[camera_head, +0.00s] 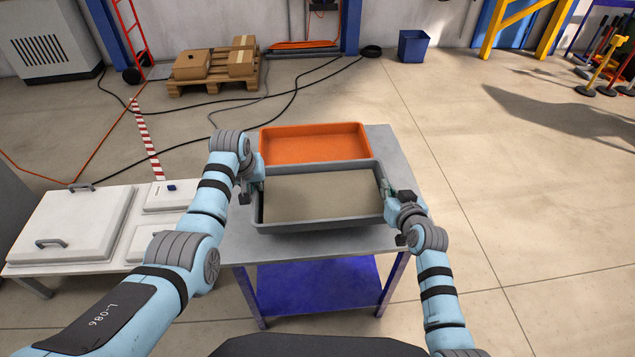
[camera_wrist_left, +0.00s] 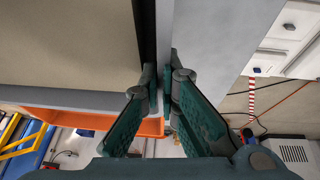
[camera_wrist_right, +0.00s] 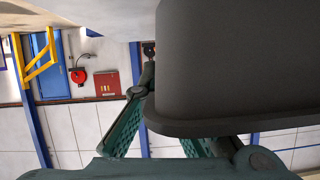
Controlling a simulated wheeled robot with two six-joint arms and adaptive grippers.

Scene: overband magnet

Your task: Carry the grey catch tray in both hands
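The grey catch tray (camera_head: 318,227), with a flat beige-grey inside, is level over the near part of the grey table (camera_head: 285,246); I cannot tell whether it touches the tabletop. My left gripper (camera_head: 257,187) is at its left end. In the left wrist view the fingers (camera_wrist_left: 164,85) close on both sides of the tray wall (camera_wrist_left: 163,35). My right gripper (camera_head: 388,192) is at the right end. In the right wrist view the tray's dark outer wall (camera_wrist_right: 235,60) fills the right side and hides most of one finger; the other finger lies against its edge.
An orange tray (camera_head: 315,143) lies on the table just behind the grey tray. A white cabinet with lids (camera_head: 75,225) stands at the left. A pallet with boxes (camera_head: 213,70) and a blue bin (camera_head: 412,46) are farther back. The floor at the right (camera_head: 500,200) is clear.

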